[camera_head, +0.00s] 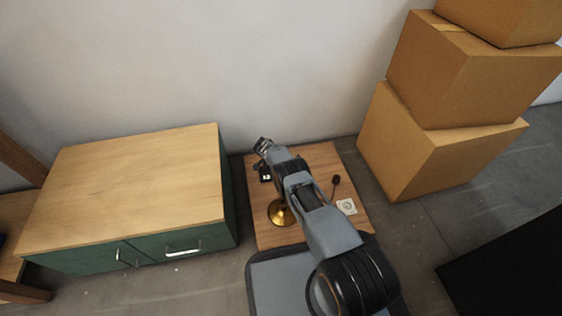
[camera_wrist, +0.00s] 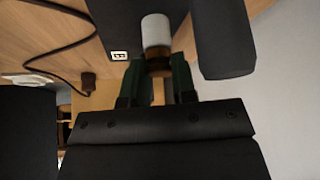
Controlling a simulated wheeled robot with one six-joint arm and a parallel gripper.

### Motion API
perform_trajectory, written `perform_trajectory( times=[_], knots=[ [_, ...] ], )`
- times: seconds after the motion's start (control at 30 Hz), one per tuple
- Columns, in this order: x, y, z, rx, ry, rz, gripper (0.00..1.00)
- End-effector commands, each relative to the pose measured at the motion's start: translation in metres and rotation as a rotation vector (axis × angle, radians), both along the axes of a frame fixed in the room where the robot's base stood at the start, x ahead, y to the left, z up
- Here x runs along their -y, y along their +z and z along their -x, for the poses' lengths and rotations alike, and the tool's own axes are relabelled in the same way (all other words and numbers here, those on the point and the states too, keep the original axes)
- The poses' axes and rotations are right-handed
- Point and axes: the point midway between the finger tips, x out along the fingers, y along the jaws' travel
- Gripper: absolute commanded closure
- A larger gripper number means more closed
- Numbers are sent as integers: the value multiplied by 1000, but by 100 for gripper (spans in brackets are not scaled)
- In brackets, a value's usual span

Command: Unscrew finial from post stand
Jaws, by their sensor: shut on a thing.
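My gripper (camera_wrist: 157,72) has green-padded fingers closed on a small brass-brown piece (camera_wrist: 159,66), seen in the wrist view. The piece looks like the finial, but its shape is mostly covered by the fingers. A pale grey-white cylinder (camera_wrist: 155,30) shows just beyond the fingertips; I cannot tell whether it touches the held piece. In the head view, a round brass base (camera_head: 281,213), likely of the post stand, sits on the small wooden table.
A green cabinet (camera_head: 130,180) stands left. Stacked cardboard boxes (camera_head: 430,150) stand right, and a wall is behind.

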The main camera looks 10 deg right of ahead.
Motion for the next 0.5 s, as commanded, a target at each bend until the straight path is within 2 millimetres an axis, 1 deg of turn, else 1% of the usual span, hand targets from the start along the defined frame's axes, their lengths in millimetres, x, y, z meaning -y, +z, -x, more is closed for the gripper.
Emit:
perform_trajectory(
  times=[0.13, 0.23, 0.33, 0.5],
  knots=[
    [1, 2, 1, -2, 20, 1, 96],
    [1, 8, 2, -4, 105, 1, 96],
    [2, 10, 3, -5, 253, 0, 96],
    [3, 6, 4, -5, 527, 0, 96]
  ],
)
